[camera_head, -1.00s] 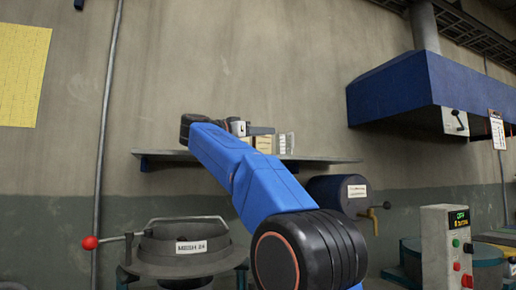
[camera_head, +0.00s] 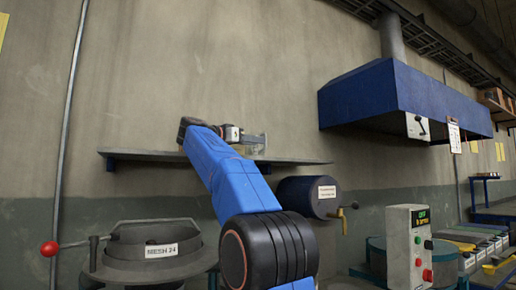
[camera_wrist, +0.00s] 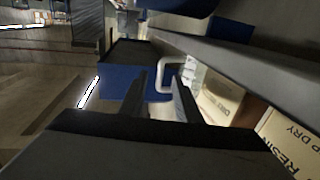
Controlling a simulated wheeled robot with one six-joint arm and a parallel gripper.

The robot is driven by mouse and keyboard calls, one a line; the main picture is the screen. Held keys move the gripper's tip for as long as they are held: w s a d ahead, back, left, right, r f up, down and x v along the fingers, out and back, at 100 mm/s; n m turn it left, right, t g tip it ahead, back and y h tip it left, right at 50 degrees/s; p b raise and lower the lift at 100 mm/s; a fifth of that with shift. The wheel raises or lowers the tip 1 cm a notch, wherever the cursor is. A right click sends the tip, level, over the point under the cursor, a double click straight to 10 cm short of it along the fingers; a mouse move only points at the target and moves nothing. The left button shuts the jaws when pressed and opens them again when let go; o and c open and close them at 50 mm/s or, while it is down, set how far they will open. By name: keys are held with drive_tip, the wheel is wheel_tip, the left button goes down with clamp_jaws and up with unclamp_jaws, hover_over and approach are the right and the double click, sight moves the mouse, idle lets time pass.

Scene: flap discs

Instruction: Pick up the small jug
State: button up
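A pale jug with scale marks (camera_wrist: 193,74) and a whitish loop handle (camera_wrist: 159,73) shows in the wrist view, just ahead of my fingers. I take it to be the small jug. My gripper (camera_wrist: 160,82) is open, with one dark finger on each side of the handle's loop. I cannot tell whether the fingers touch it. In the head view my gripper (camera_head: 250,138) is over the wall shelf (camera_head: 300,160) and hides most of the jug.
Boxes, one lettered RESIN (camera_wrist: 285,140), stand beside the jug on the shelf. A blue drum (camera_head: 300,197) with a tap is below the shelf's right end. A blue hood (camera_head: 370,95) hangs at right. A round lidded sieve machine (camera_head: 150,250) and a control box (camera_head: 408,245) stand in front.

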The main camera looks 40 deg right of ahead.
sight(266, 147)
drive_tip(key=shift+s+d+f, duration=0.1)
drive_tip(key=shift+d, duration=2.95)
drive_tip(key=shift+c, duration=0.4)
clamp_jaws()
